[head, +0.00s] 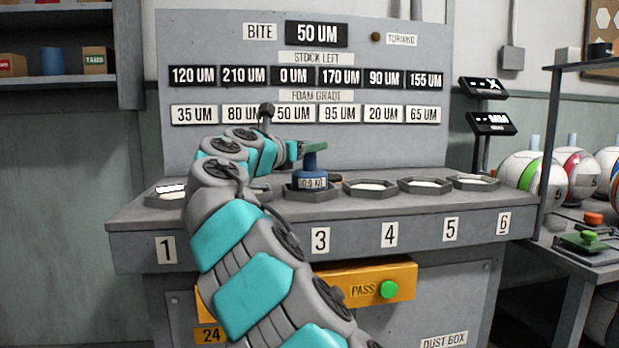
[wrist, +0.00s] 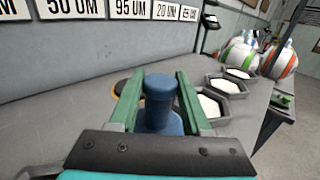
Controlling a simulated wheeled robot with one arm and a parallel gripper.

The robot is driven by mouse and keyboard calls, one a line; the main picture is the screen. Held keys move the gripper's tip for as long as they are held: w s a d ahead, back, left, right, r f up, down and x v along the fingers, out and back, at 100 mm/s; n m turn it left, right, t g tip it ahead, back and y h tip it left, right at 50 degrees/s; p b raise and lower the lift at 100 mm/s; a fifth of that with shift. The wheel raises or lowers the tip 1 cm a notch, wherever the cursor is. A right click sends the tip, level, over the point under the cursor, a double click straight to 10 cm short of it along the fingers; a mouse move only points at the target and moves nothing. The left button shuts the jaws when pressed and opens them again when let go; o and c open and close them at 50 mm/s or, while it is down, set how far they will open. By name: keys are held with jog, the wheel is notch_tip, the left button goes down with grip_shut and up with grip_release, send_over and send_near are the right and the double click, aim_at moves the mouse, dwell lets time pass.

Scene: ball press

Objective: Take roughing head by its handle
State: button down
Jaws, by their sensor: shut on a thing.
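A blue piece with an upright round handle (head: 311,162) stands in the hexagonal pocket above the number 3 on the grey bench. Its wide base carries a small label that seems to end in KG. I cannot tell from its look alone whether it is the roughing head. My gripper (head: 309,149) reaches over the bench and is shut on this handle. In the wrist view, the green fingers of my gripper (wrist: 157,82) stand on both sides of the blue handle (wrist: 158,106). The lower part of the piece is hidden there by my gripper's body.
Pale-filled hexagonal pockets (head: 371,196) line the bench to the right. A panel of number plates (head: 302,142) stands behind. A side table at right holds a green tool (head: 583,242) and striped balls (head: 528,172).

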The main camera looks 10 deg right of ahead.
dwell(0.9)
notch_tip(320, 180, up, 18)
jog(key=p, duration=1)
jog(key=shift+p, duration=0.3)
